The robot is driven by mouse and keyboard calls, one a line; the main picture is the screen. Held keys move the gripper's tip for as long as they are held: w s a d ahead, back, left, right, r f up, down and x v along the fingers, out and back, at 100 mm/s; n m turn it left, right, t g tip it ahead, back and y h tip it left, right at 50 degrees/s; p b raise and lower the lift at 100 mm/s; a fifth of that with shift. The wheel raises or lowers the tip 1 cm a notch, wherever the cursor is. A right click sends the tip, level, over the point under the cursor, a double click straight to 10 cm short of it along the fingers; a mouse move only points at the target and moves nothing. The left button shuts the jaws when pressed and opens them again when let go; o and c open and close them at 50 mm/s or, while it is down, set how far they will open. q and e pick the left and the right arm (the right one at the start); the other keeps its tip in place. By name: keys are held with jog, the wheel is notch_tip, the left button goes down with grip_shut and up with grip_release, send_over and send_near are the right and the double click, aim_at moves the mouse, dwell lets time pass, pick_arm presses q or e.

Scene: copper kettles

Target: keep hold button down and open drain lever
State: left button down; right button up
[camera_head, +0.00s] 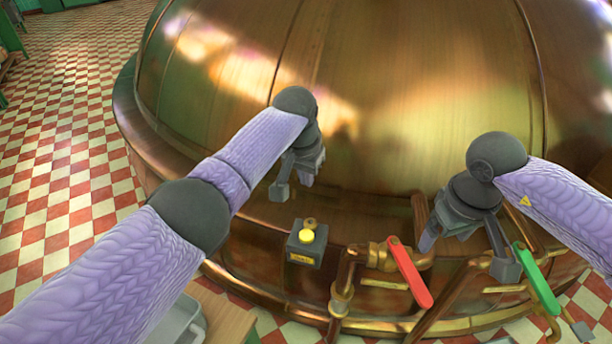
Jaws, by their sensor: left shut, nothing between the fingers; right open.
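A yellow hold button (306,236) sits on a small dark box (305,251) with a yellow label, on the kettle's lower ledge. My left gripper (288,188) is shut and empty, above and slightly left of the button, apart from it in the picture. A red lever (409,274) and a green lever (538,280) are mounted on copper pipework. No readable mark shows which one is the drain lever. My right gripper (466,252) is open, its fingers apart, between the two levers. Its right finger appears close to the green lever; I cannot tell whether they touch.
The large copper kettle (390,90) fills the back. Copper pipes (343,285) run below and around the levers. A wooden surface (228,318) with a grey tray (183,322) is at the bottom left. The red and cream checkered floor (65,150) is open on the left.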

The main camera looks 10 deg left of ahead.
pick_arm(q)
jog(key=w+p+v, duration=0.1)
jog(key=p+v, duration=0.3)
jog(key=v, duration=0.2)
jog(key=shift+d+r+p, duration=0.15)
jog(key=shift+r+p, duration=0.2)
pick_arm(e)
notch_tip(320, 180, up, 9)
pick_arm(q)
jog(key=shift+w, duration=0.1)
pick_arm(e)
jog(key=shift+f, duration=0.1)
